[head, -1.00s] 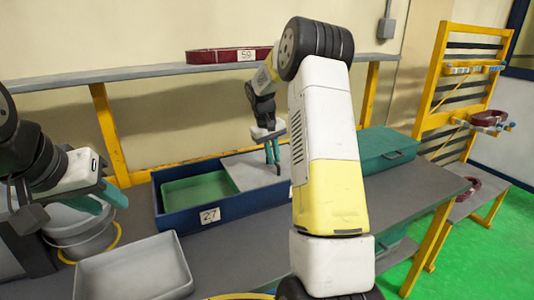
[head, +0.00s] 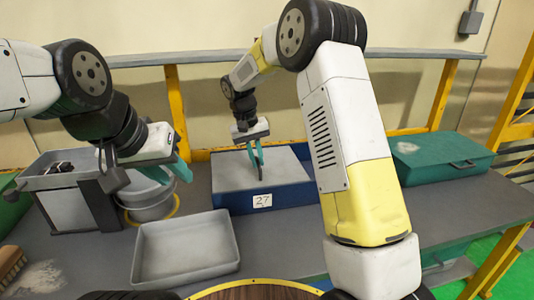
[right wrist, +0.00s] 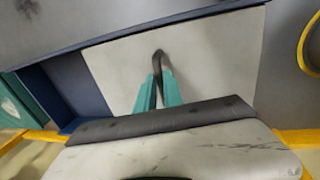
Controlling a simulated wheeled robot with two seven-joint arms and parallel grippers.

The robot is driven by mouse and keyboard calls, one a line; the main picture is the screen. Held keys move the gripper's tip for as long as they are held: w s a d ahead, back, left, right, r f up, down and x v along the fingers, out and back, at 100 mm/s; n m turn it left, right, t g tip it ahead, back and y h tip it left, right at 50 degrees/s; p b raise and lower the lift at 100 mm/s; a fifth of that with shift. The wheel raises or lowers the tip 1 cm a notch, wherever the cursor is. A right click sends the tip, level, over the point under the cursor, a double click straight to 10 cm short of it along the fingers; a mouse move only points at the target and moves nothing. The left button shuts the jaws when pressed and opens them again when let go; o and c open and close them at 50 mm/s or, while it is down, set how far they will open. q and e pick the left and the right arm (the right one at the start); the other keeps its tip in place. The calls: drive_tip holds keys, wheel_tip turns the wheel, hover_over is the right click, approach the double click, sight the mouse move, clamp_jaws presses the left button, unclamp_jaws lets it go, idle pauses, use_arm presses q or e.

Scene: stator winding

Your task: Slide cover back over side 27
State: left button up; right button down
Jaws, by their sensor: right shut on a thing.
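A blue two-part box (head: 235,202) stands on the table, with a "27" label (head: 262,200) on its front. Its flat light grey cover (head: 232,172) lies over the left side, above the label; no green inside shows there. My right gripper (head: 257,168) points down at the cover. In the right wrist view its teal fingers (right wrist: 158,92) are shut on the dark looped handle (right wrist: 158,58) of the cover (right wrist: 110,75). The box's right side is mostly hidden behind my right arm. My left gripper (head: 181,163) is open and empty, left of the box.
An empty grey tray (head: 185,248) lies in front of the box. A grey bucket (head: 150,200) and a grey bin (head: 62,180) stand left. A closed green case (head: 440,158) lies right. A brush (head: 10,265) lies at the lower left.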

drive_tip(key=shift+a, duration=0.35)
drive_tip(key=c, duration=1.5)
unclamp_jaws()
drive_tip(key=r, duration=0.2)
drive_tip(key=a+r, duration=0.1)
drive_tip(key=r, duration=0.4)
drive_tip(key=shift+s+a+r, duration=0.15)
drive_tip(key=shift+a+r, duration=0.1)
drive_tip(key=shift+r, duration=0.05)
